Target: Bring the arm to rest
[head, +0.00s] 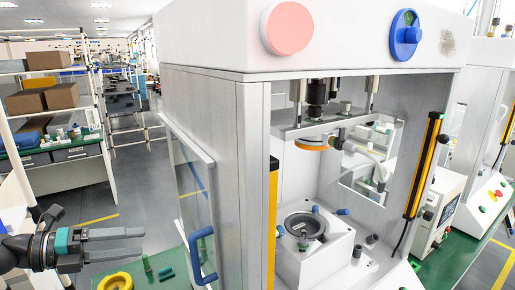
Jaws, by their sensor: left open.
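My left gripper (140,242) is at the lower left of the head view. Its two grey fingers point right, apart and with nothing between them. It hangs in front of the left end of the green table, clear of the pneumatic press (205,120). The press stands in the middle of the view with its front side open. Inside it, a round dark fixture (306,227) sits on a white block below the press head (318,112). My right gripper is not in view.
A blue handle (202,255) sticks out from the press's left side, right of my left gripper. A yellow ring (116,282) and small green cylinders (147,264) are below the gripper. Shelves with cardboard boxes (62,96) stand at the far left. A control box (436,215) stands right.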

